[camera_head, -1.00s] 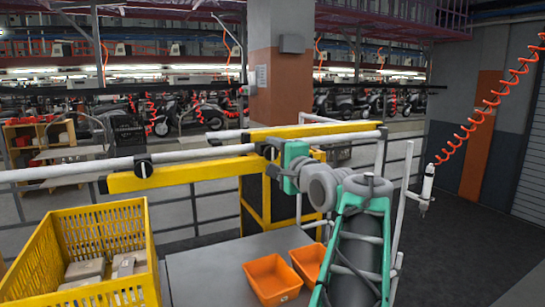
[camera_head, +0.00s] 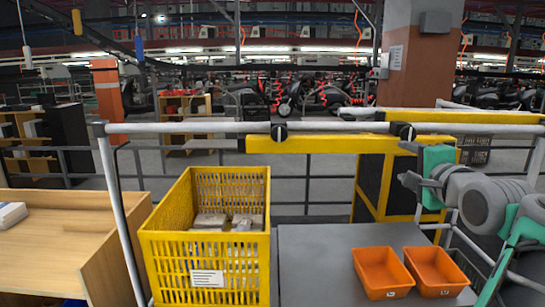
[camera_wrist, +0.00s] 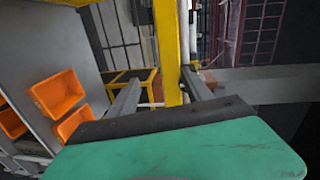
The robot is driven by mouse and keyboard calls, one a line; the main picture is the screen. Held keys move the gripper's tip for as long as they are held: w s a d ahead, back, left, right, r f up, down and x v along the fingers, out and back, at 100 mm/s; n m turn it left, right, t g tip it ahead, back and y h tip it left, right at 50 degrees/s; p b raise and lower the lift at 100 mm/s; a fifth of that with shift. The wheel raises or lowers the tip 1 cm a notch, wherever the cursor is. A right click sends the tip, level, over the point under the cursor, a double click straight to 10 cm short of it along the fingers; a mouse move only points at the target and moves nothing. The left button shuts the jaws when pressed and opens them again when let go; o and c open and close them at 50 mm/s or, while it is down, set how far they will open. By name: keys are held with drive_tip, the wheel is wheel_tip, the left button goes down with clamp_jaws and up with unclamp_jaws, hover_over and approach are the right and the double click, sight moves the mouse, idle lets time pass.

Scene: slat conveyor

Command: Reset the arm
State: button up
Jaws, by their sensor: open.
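My gripper (camera_head: 428,186) is at the right in the head view, raised above the right end of the grey table (camera_head: 318,262). Its fingers point left and it holds nothing. In the wrist view my gripper (camera_wrist: 162,90) shows two separated fingers with a yellow post behind the gap between them. My arm runs from the gripper to the right edge of the head view.
Two orange bins (camera_head: 384,272) sit side by side on the table below my gripper. A yellow crate (camera_head: 205,270) with several packages stands left of it. A yellow beam (camera_head: 330,144) crosses behind. A wooden desk (camera_head: 60,225) is at the far left.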

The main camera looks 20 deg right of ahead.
drive_tip(key=w+a+f+n+g+y, duration=0.25)
drive_tip(key=a+f+n, duration=0.25)
drive_tip(key=a+f, duration=0.55)
drive_tip(key=w+a+f+n+g+y, duration=0.15)
drive_tip(key=a+f+n+g, duration=0.3)
drive_tip(key=a+f, duration=0.6)
drive_tip(key=s+a+f+n+g, duration=0.4)
drive_tip(key=s+a+f+n, duration=0.1)
drive_tip(key=s+f, duration=0.45)
drive_tip(key=s+a+f+n+g, duration=0.3)
drive_tip(key=s+a+f+n, duration=0.25)
drive_tip(key=s+f, duration=0.35)
drive_tip(key=w+d+r+t+b, duration=0.1)
drive_tip(key=w+r+t, duration=0.1)
drive_tip(key=w+r, duration=0.3)
drive_tip(key=shift+r, duration=0.1)
